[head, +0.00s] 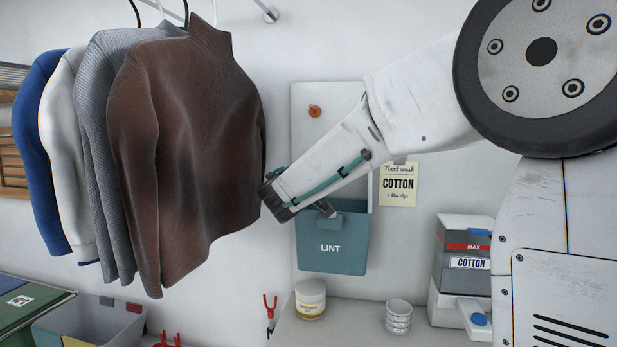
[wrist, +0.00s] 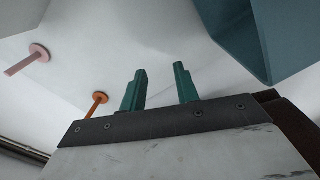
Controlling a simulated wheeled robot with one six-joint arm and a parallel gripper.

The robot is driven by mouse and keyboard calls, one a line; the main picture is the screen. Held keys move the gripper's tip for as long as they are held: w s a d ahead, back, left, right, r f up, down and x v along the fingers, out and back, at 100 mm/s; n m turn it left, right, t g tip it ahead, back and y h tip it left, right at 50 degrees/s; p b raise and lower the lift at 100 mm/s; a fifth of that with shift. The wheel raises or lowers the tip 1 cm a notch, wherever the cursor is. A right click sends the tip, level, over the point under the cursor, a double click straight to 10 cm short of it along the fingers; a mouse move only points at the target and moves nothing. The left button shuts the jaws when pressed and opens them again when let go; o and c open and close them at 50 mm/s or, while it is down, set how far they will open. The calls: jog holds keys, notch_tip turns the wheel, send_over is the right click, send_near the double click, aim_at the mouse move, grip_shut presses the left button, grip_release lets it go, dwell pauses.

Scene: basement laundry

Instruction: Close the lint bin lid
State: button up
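The teal lint bin (head: 331,252), labelled LINT, hangs on a pale wall board in the head view. My forearm crosses in front of the board and covers the area above the bin's top edge. I cannot make out the lid or its angle. My gripper (head: 275,197) is at the bin's upper left, close to the brown garment. In the wrist view its two teal fingers (wrist: 160,74) stand apart with nothing between them. A blue-teal surface, apparently the bin (wrist: 278,35), fills the top right there, apart from the fingers.
A brown sweater (head: 180,150) and other hung clothes are just left of my gripper. An orange peg (head: 314,111) sticks out of the board above. A tub (head: 310,298), stacked cups (head: 398,315) and a COTTON container (head: 463,262) stand on the counter below.

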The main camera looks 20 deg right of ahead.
grip_shut()
dwell(0.4)
dwell(0.9)
grip_release()
jog(key=v, duration=0.8)
